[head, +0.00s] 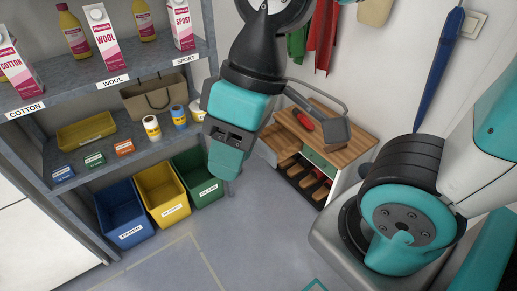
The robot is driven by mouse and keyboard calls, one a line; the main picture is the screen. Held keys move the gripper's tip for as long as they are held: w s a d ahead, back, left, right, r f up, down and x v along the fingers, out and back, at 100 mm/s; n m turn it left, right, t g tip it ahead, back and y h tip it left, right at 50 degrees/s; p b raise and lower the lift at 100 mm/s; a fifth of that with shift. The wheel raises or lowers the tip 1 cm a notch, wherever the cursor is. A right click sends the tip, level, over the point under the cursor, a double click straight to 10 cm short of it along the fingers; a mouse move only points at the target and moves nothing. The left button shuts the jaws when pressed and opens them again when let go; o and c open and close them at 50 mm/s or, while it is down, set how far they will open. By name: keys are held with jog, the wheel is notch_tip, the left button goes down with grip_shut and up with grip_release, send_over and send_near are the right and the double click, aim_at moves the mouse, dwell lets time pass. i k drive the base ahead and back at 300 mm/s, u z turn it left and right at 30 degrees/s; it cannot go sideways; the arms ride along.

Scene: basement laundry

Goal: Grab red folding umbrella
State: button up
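A small, elongated red object (303,120), which looks like the red folding umbrella, lies on the wooden top of a low cabinet (352,148) in the head view. My teal and dark grey gripper (228,182) hangs in the middle of the picture, pointing down, to the left of the cabinet and apart from the red object. Its fingers are seen end-on and partly hidden, so whether they are open or shut does not show. I see nothing held in it.
A grey shelf unit (80,82) with cartons, bottles and baskets stands at left. Blue (122,213), yellow (162,190) and green (200,178) bins stand below it. A long blue umbrella (440,70) and red cloth (322,35) hang on the wall. Floor in front is clear.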

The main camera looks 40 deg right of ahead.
aim_at(304, 120)
jog(key=z, duration=1)
jog(key=i, duration=0.35)
jog(key=u, duration=0.6)
jog(key=i, duration=1.5)
jog(key=z, duration=0.4)
